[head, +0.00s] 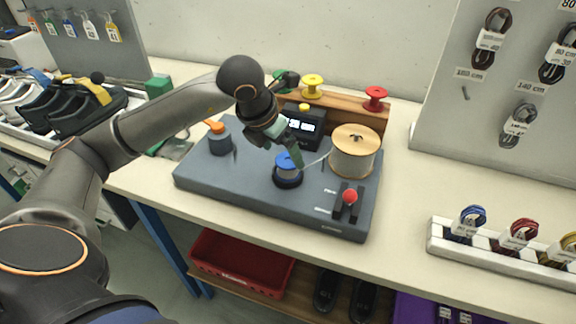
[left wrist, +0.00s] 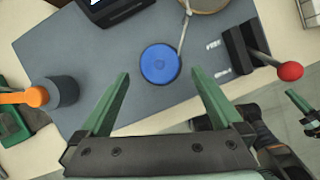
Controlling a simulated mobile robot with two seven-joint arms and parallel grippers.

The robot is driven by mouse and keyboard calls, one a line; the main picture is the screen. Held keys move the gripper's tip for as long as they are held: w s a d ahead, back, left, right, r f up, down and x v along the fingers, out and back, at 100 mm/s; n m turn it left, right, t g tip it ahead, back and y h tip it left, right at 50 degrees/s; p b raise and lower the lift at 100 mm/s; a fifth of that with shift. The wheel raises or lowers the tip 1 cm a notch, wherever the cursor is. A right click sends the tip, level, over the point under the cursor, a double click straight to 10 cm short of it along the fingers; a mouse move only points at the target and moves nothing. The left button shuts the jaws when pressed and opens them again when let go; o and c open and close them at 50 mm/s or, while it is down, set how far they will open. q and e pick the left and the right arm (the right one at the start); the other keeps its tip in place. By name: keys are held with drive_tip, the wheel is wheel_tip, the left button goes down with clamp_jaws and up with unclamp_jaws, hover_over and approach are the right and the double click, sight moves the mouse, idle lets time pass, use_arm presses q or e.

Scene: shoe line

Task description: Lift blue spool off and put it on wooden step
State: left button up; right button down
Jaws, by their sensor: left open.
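The blue spool (head: 288,161) sits upright on a dark round holder on the grey machine base. A pale strand runs from it to the large wooden reel (head: 353,150). My left gripper (head: 293,152) is open just above and beside the spool. In the left wrist view the blue spool (left wrist: 160,64) shows between and slightly beyond the open green fingertips (left wrist: 161,77), with no visible contact. The wooden step (head: 345,99) stands behind the machine, bearing green, yellow and red spools. Part of my right gripper (left wrist: 302,108) seems to show at the left wrist view's right edge.
A red-knobbed lever (head: 349,197) stands at the machine's front right. An orange-handled part (head: 218,138) is at its left, and a small display (head: 303,124) behind. A white rack (head: 500,254) of coiled laces lies right. The table between has free room.

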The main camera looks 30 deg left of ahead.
sight(288, 159)
use_arm(q)
drive_tip(key=x, duration=0.5)
drive_tip(key=shift+w+p, duration=0.2)
drive_tip(key=shift+p, duration=0.15)
drive_tip(key=shift+c, duration=0.2)
drive_tip(key=shift+r, duration=0.1)
drive_tip(key=c, duration=1.5)
clamp_jaws()
drive_tip(key=shift+r, duration=0.1)
